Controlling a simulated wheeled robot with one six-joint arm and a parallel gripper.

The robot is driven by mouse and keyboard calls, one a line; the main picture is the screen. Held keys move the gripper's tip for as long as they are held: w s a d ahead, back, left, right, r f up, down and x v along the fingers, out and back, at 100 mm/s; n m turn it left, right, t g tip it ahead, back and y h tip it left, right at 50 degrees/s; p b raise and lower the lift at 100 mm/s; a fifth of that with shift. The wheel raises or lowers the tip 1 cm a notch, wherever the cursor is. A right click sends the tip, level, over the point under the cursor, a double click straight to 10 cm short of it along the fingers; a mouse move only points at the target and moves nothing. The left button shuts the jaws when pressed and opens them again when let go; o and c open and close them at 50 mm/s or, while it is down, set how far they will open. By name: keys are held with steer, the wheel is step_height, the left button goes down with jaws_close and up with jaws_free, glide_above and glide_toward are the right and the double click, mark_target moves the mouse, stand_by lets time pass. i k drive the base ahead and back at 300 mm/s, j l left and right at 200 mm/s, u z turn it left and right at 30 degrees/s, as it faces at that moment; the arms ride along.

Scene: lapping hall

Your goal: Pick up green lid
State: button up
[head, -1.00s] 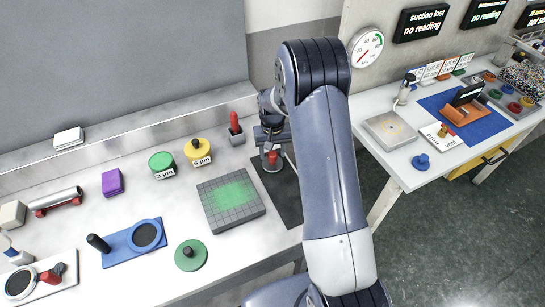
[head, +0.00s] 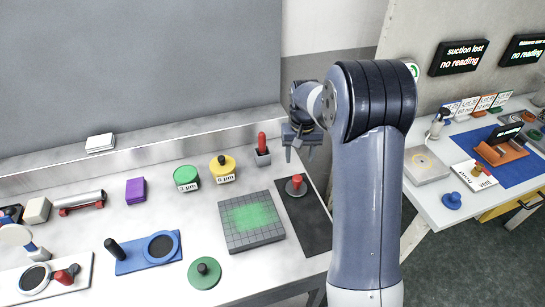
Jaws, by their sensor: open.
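A flat green lid with a dark knob (head: 204,274) lies on the light worktop near its front edge, left of the grey gridded plate. A green-topped jar labelled 3 µm (head: 186,174) stands farther back, with no knob on its top. My gripper (head: 299,154) is open and empty, fingers pointing down, raised at the back right of the bench. It is well away from the green lid, to its upper right. A red-knobbed grey disc (head: 296,186) stands below the gripper on a dark mat.
A gridded plate with a green glow (head: 251,222) lies between the green lid and the dark mat (head: 307,226). A blue holder with a black handle (head: 149,251) is just left of the lid. A yellow-topped jar (head: 222,169) and red-handled holder (head: 262,151) stand behind.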

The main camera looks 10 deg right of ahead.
mark_target(204, 272)
steer(key=u, duration=1.45)
steer(key=z, duration=0.45)
steer(key=j, duration=0.5)
